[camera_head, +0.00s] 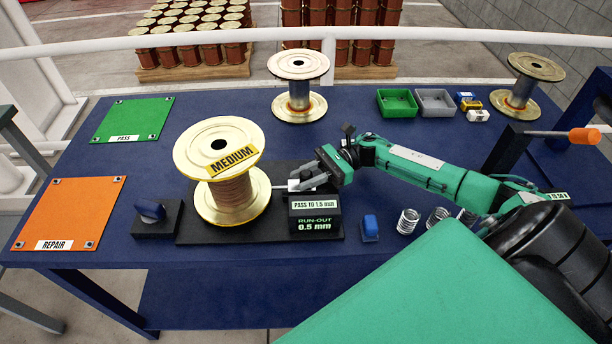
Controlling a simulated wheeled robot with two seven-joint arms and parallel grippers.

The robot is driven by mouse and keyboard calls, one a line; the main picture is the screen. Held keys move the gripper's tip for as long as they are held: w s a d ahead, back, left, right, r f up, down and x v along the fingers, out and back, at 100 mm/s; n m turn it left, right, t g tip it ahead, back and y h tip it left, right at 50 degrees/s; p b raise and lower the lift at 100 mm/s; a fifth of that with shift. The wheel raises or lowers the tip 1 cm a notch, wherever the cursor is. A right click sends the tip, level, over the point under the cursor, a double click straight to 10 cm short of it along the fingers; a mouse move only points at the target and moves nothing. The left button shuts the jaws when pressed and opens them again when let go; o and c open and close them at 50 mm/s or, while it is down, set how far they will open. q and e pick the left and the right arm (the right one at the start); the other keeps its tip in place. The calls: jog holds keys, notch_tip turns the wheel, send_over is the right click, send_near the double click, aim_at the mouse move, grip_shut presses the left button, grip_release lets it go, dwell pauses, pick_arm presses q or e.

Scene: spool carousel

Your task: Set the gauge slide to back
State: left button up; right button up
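The gauge (316,222) is a black box on a dark base plate, with a display reading "PASS TO 1.5 mm" and "RUN-OUT 0.5 mm". A gold spool (232,190) labelled "MEDIUM" stands upright left of the gauge. My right gripper (308,176) reaches in from the right with its fingers at the white block. Whether they grip it is too small to tell. My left gripper is out of view.
A blue knob (150,211) on a black box is left of the spool. Further spools (299,88) stand behind. Green PASS (133,118) and orange REPAIR (70,211) mats lie left.

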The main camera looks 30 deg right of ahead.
grip_shut()
jog(key=shift+s+d+f+b, duration=0.15)
jog(key=shift+d+b, duration=0.15)
jog(key=shift+b, duration=0.05)
jog(key=s+d+b, duration=0.2)
jog(key=d, duration=0.1)
jog(key=shift+w+r, duration=0.1)
jog(key=shift+r, duration=0.1)
jog(key=o, duration=0.6)
grip_release()
jog(key=shift+d, duration=0.15)
